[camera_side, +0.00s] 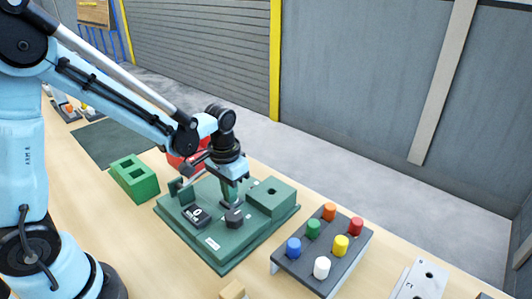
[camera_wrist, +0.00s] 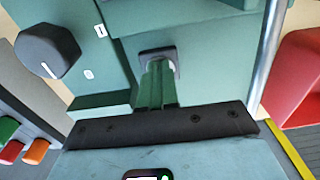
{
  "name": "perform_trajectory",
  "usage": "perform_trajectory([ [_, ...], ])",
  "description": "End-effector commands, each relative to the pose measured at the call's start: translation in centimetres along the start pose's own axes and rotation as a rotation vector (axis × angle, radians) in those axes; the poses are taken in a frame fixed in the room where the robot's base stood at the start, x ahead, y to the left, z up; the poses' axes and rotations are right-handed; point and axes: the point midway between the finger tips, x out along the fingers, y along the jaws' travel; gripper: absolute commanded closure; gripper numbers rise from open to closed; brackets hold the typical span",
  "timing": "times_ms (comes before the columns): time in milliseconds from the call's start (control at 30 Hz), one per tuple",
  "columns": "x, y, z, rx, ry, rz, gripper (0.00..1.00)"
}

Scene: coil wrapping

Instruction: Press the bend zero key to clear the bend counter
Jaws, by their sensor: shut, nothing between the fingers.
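The green wrapping fixture (camera_side: 212,243) sits on the wooden bench in the side view, with a small dark counter box (camera_side: 196,215) bearing a white display on it. My gripper (camera_side: 231,203) points down over the fixture's middle with its fingers closed and empty. In the wrist view its green fingertips (camera_wrist: 158,66) are at a small dark square key (camera_wrist: 158,53) with a light centre. The fingers hide part of the key. I cannot tell whether they touch it or whether it is pressed. No key lettering is readable.
A dark hexagonal knob (camera_side: 234,217) stands close beside my gripper; it also shows in the wrist view (camera_wrist: 47,50). A green block with a hole (camera_side: 271,197) is to the right. A rack of coloured pegs (camera_side: 318,250) and an open green block (camera_side: 134,180) flank the fixture.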

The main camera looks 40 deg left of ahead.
Motion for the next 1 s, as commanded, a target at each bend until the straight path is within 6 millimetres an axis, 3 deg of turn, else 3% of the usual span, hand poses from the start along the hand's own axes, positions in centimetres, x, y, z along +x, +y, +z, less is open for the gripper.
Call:
perform_trajectory([
  [133, 0.6, 0.0, -0.1, -0.001, 0.017, 0.001, 1.00],
  [333, -0.8, 0.0, -0.1, -0.001, 0.014, 0.001, 1.00],
  [1000, -11.4, 0.0, 0.1, 0.000, 0.003, 0.000, 1.00],
])
